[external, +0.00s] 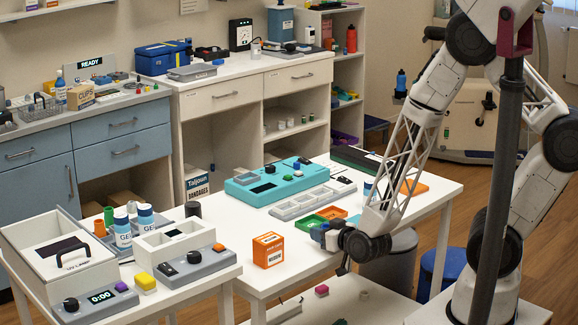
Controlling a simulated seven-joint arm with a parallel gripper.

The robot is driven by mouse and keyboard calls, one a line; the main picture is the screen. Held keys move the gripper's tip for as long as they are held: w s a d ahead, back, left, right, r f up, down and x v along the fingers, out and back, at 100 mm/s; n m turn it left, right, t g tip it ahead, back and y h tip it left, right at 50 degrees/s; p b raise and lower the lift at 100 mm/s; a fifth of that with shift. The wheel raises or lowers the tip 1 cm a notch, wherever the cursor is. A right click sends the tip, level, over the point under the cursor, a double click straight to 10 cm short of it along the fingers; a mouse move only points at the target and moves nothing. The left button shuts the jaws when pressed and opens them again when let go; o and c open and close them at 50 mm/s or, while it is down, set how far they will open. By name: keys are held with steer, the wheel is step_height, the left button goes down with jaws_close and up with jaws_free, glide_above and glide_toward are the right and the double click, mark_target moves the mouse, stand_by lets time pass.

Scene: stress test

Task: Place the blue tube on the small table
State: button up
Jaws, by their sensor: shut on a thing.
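My gripper (330,236) is low at the front right of the middle white table, just right of an orange-and-white box. It is shut on a small dark-blue thing (317,232), which may be the blue tube; its shape is mostly hidden by my gripper. A small white table (205,283) at the front left holds boxes and bottles. Two white GEL bottles with blue caps (123,232) stand on it. Which table the task means is not certain from this view.
The middle white table (225,222) carries a turquoise device (277,183), a grey tray (301,203), green and orange trays (318,219) and the orange-and-white box (268,250). The front-left table is crowded with a UV lamp box (60,250) and a timer (97,297).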

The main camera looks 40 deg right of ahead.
steer(key=shift+r, duration=0.45)
step_height(320, 180, up, 2)
steer(key=shift+r, duration=0.15)
steer(key=s+d, duration=0.2)
steer(key=s, duration=0.5)
steer(key=s+d+r, duration=0.1)
steer(key=s+d, duration=0.1)
steer(key=s, duration=0.6)
steer(key=shift+s+d, duration=0.15)
steer(key=shift+d, duration=0.25)
steer(key=shift+r, duration=0.1)
